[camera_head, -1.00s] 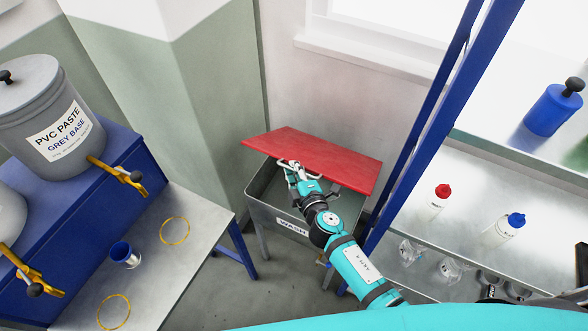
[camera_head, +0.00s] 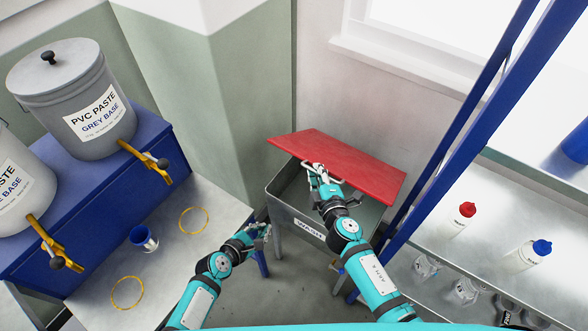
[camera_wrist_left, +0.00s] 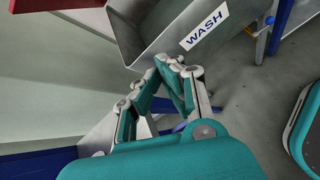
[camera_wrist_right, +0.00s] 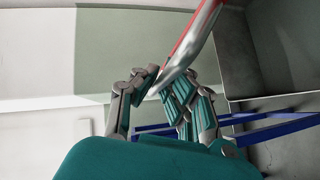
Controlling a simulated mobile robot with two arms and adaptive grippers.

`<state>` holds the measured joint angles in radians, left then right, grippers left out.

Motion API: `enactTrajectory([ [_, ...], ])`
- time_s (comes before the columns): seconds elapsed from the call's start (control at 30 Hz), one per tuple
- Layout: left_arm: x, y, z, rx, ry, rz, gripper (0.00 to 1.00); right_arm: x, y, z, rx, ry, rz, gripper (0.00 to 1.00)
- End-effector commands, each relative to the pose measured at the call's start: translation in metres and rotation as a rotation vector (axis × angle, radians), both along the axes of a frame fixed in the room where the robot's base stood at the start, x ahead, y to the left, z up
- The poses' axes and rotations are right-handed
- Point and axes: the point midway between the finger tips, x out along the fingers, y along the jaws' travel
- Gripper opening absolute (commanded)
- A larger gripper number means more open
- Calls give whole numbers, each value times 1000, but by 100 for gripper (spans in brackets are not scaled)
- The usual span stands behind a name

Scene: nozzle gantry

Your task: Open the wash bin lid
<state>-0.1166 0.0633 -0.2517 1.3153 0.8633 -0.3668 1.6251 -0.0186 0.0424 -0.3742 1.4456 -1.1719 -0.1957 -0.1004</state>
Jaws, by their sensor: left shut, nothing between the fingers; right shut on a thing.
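The wash bin (camera_head: 288,205) is a grey metal bin with a WASH label, on legs against the wall. Its red lid (camera_head: 345,160) is raised at the front and tilted, so part of the inside shows. My right gripper (camera_head: 320,172) is shut on the pale handle at the lid's front edge. In the right wrist view its fingers (camera_wrist_right: 165,90) close on the metal part beside the red lid (camera_wrist_right: 203,28), seen edge-on. My left gripper (camera_head: 262,232) is shut and empty, low at the bin's left front. In the left wrist view its fingertips (camera_wrist_left: 172,65) are near the bin wall (camera_wrist_left: 150,30).
A blue stand (camera_head: 150,150) carries paste buckets (camera_head: 85,110). A blue gantry post (camera_head: 450,150) and a shelf with bottles (camera_head: 458,220) stand close at right.

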Motion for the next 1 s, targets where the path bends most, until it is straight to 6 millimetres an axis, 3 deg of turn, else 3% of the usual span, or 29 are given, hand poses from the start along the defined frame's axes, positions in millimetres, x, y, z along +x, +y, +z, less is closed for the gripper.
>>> enactTrajectory([
  [0.03, 14, -9, 25, -112, 4, 51, 0, 0, 3, 3, 7, -4, 6, 0],
  [0.1, 28, -18, 52, -255, 24, 112, 0, 0, 3, 3, 7, -4, 6, 0],
  [0.2, 40, -27, 82, -405, 47, 164, 0, 0, 3, 3, 7, -4, 6, 0],
  [0.3, 46, -33, 97, -488, 66, 189, 0, 0, 3, 3, 7, -4, 6, 0],
  [0.47, 58, -41, 99, -521, 74, 198, 0, 0, 3, 3, 7, -4, 6, 0],
  [1.0, 122, -88, 66, -518, 75, 200, 0, 0, 3, 3, 8, -5, 7, 0],
])
